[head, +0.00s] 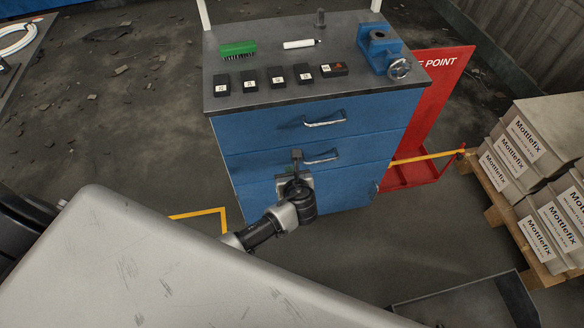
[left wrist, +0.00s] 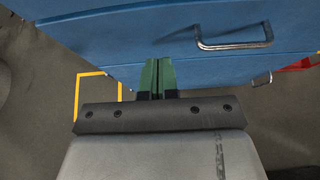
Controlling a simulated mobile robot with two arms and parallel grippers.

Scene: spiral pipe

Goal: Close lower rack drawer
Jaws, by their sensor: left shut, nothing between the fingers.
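The blue rack (head: 330,190) stands ahead with drawer fronts stacked under a dark top. The lower drawer (head: 255,160) has a metal bar handle (head: 322,158). In the head view its front looks nearly in line with the upper one; I cannot tell exactly how far it sticks out. My left gripper (head: 292,174) is in front of this drawer, left of the handle. In the left wrist view its green fingertips (left wrist: 157,75) are together and empty, near the lower edge of a blue front (left wrist: 130,40), with the handle (left wrist: 235,40) to their right. Contact is unclear. My right gripper is out of view.
The upper drawer (head: 255,125) looks closed. A red sign (head: 445,75) and pallet boxes (head: 525,140) stand to the right. Open floor lies left.

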